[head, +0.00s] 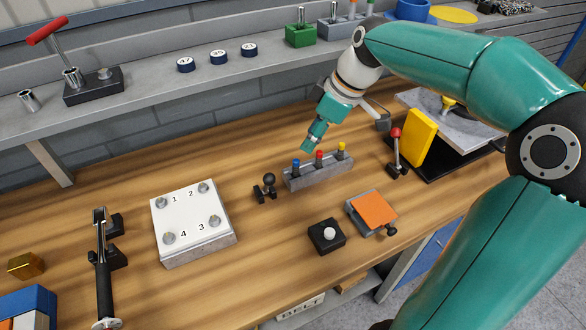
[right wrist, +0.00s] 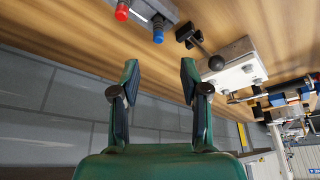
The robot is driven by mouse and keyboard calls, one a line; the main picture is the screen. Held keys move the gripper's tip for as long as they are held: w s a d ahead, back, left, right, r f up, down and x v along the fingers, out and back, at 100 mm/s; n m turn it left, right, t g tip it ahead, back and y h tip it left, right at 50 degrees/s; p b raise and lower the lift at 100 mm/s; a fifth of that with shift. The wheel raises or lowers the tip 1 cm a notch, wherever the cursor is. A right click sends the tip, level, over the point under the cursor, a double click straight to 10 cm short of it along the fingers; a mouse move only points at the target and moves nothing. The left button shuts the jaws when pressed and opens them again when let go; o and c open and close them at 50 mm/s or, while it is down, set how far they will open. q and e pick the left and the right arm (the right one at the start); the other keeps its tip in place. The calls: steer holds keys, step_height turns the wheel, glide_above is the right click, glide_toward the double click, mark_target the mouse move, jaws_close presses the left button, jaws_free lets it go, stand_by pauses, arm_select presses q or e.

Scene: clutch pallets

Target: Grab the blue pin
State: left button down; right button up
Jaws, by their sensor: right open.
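The blue pin (head: 296,164) stands upright at the left end of a grey slotted block (head: 322,176) on the wooden bench. A red pin (head: 319,156) and a yellow pin (head: 341,148) stand beside it in the same block. In the right wrist view the blue pin (right wrist: 158,31) shows at the top, beyond the fingertips, with the red pin (right wrist: 122,11) to its left. My right gripper (head: 307,148) is above and behind the block, near the blue pin but apart from it. Its fingers (right wrist: 159,72) are open with nothing between them. My left gripper is not in view.
A black ball-topped lever (head: 268,186) stands just left of the block. A white numbered plate (head: 185,213) lies further left. A black button box (head: 327,235) and an orange-topped plate (head: 374,209) are in front. A grey shelf (head: 150,85) runs along the back wall.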

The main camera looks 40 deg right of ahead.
mark_target(298, 160)
steer(key=p+x, duration=0.1)
steer(key=x, duration=0.9)
steer(key=shift+w+f, duration=0.1)
steer(key=shift+f, duration=0.3)
jaws_close()
